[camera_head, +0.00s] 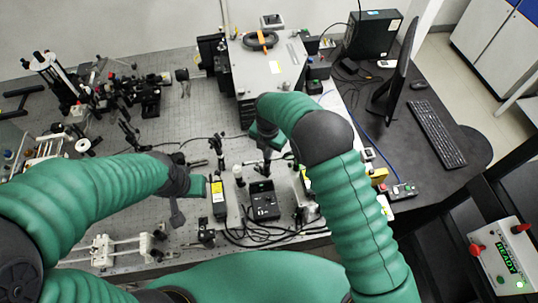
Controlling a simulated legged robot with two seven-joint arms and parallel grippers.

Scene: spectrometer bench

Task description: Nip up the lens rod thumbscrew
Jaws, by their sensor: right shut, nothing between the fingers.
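My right gripper (266,168) points down over the optical bench, just above and behind a black box with a small display (263,200). It is shut and holds nothing. My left gripper (177,217) hangs over the bench at centre left, left of a yellow-labelled box (218,197); its fingers are too small and dark to tell open from shut. Small posts and rod mounts stand around, one dark post (217,150) between the two arms. The lens rod thumbscrew is too small to make out or is hidden behind my arms.
The perforated bench (165,95) carries dark optics (148,95) at the left and a rail assembly (115,248) at the front left. A large grey instrument (265,75) stands behind. Cables lie at the front. A monitor (393,80) and keyboard (437,133) are right.

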